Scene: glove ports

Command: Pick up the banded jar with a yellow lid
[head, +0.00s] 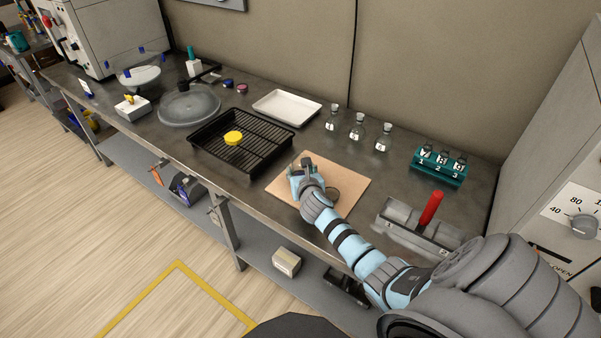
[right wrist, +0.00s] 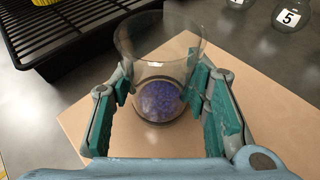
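A clear glass jar (right wrist: 160,68) with a dark band low down and blue-purple contents stands between my right gripper's fingers (right wrist: 160,88). No yellow lid shows on it; its top looks open. A round yellow lid-like piece (head: 233,137) lies on the black rack, and its edge shows in the right wrist view (right wrist: 45,3). My right gripper (head: 304,167) is low over the tan board (head: 350,180). Its teal pads lie close along both sides of the jar; whether they press on the glass cannot be told. My left gripper is out of view.
The black rack (head: 213,152) is left of the board, with a white tray (head: 287,106) behind. Small flasks (head: 357,130) stand behind the board. A teal vial holder (head: 438,168) and a grey fixture with a red handle (head: 431,207) are to the right.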

